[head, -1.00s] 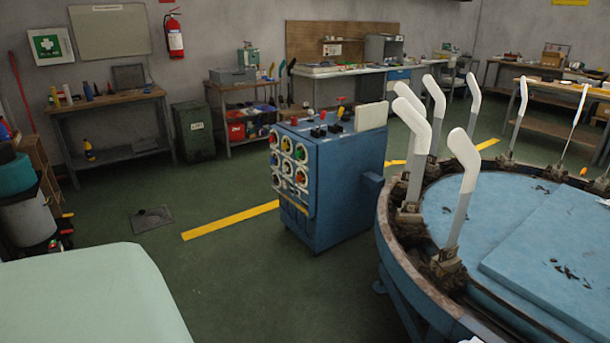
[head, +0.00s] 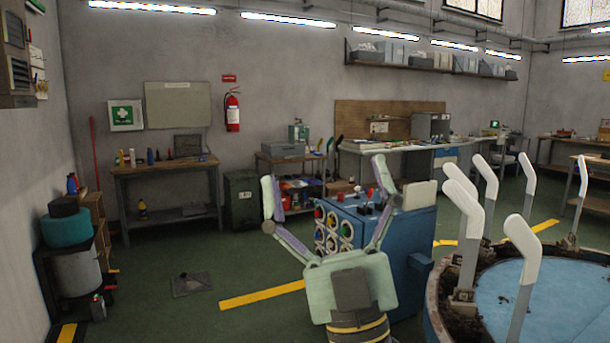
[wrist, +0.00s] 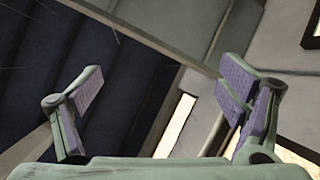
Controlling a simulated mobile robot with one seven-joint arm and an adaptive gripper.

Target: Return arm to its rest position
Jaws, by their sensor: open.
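My gripper (head: 327,190) is raised in the lower middle of the head view. Its two pale green fingers with purple pads point up and stand wide apart, with nothing between them. It appears in front of the blue control cabinet (head: 410,245) and hides part of it. In the wrist view my gripper (wrist: 160,90) is also open and empty, facing a dark ribbed surface and bright window panes (wrist: 176,125).
A round blue machine (head: 550,285) with several upright white-topped sock forms (head: 520,250) stands at the right. A workbench (head: 165,170) and a dark green bin (head: 241,200) stand along the back wall.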

